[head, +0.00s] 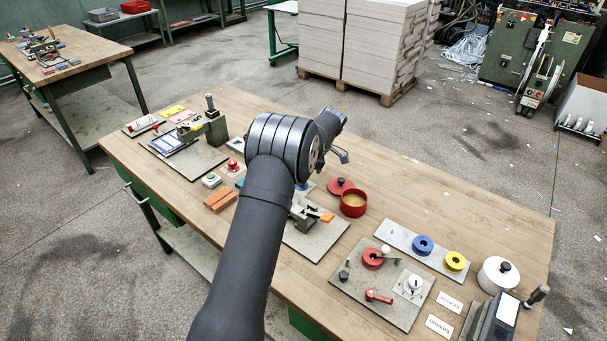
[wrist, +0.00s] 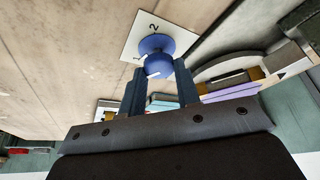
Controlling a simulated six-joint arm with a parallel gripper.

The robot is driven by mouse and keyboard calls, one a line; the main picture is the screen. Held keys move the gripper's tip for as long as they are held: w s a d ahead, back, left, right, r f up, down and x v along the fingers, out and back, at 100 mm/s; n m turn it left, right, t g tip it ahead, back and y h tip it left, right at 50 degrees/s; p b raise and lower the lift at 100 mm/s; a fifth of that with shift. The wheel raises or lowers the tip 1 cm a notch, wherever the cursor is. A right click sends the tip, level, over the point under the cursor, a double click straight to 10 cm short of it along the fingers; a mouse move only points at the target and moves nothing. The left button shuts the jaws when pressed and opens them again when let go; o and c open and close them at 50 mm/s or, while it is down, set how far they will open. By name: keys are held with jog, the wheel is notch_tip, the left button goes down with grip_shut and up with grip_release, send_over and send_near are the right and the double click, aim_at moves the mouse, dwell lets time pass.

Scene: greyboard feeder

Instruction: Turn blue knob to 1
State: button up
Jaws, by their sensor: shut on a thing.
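The blue knob (wrist: 157,57) sits on a white plate (wrist: 183,42) with a black 2 printed beyond the knob; a second mark by the knob's left side is too small to read surely. A white pointer mark shows on the knob, towards its lower left. My gripper (wrist: 159,68) has its two dark fingers on either side of the knob and is shut on it. In the head view a bit of blue (head: 303,187) beside my arm seems to be the knob; my arm hides most of the plate and my fingertips.
A red pot (head: 353,204) and its red lid (head: 340,185) stand just right of my wrist. A grey board (head: 383,290) with a red lever and a white dial lies nearer. A display device (head: 178,141) stands at the left.

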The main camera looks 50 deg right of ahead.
jog(key=o, duration=1)
jog(key=shift+c, duration=0.2)
jog(key=v, duration=1.7)
jog(key=shift+r, duration=0.2)
jog(key=x, duration=1.7)
jog(key=shift+f, duration=0.25)
